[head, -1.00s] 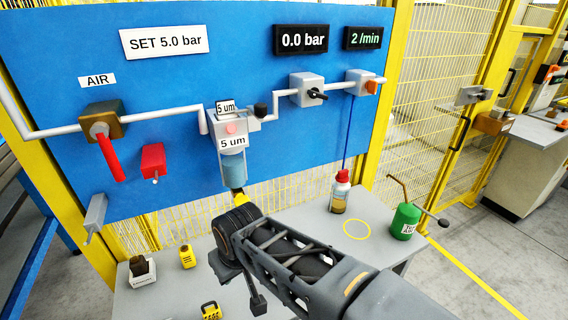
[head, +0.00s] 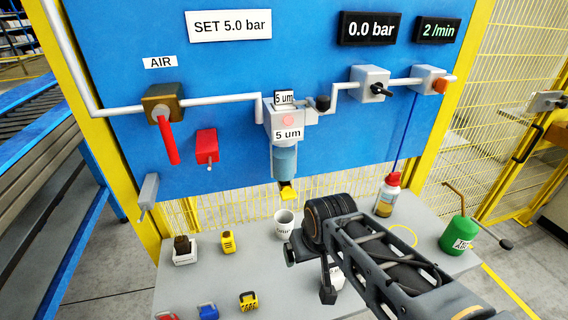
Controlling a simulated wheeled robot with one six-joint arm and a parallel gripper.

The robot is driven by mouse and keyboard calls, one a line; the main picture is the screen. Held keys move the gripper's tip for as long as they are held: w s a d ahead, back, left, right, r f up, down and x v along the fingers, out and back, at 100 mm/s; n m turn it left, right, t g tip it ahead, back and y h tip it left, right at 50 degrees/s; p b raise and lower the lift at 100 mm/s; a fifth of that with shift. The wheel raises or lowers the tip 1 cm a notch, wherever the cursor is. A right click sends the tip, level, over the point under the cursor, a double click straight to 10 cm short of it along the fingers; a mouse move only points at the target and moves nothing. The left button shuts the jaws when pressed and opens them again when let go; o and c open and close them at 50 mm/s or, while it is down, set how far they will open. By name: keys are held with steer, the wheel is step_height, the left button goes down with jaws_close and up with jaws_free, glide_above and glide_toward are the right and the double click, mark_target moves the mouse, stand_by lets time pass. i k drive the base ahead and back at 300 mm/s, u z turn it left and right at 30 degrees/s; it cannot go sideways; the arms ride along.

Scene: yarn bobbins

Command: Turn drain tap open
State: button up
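The yellow drain tap (head: 288,192) sits under the clear filter bowl (head: 285,163) marked 5 um, on the blue panel. A white cup (head: 284,228) with dark lettering stands on the grey table below the tap. My gripper (head: 296,252) is at the end of my dark arm, low and to the right of the tap, apart from it. It is close to the cup in the picture; I cannot tell whether they touch.
The red-handled AIR valve (head: 166,130), a red lockout piece (head: 207,147) and gauges reading 0.0 bar are on the panel. A red-capped bottle (head: 387,196) and green can (head: 459,234) stand right on the table (head: 240,270). Several small items stand at its left.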

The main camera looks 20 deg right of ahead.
mark_target(286, 193)
steer(key=k, duration=1)
steer(key=u, duration=1.5)
steer(key=i, duration=0.9)
steer(key=z, duration=1.25)
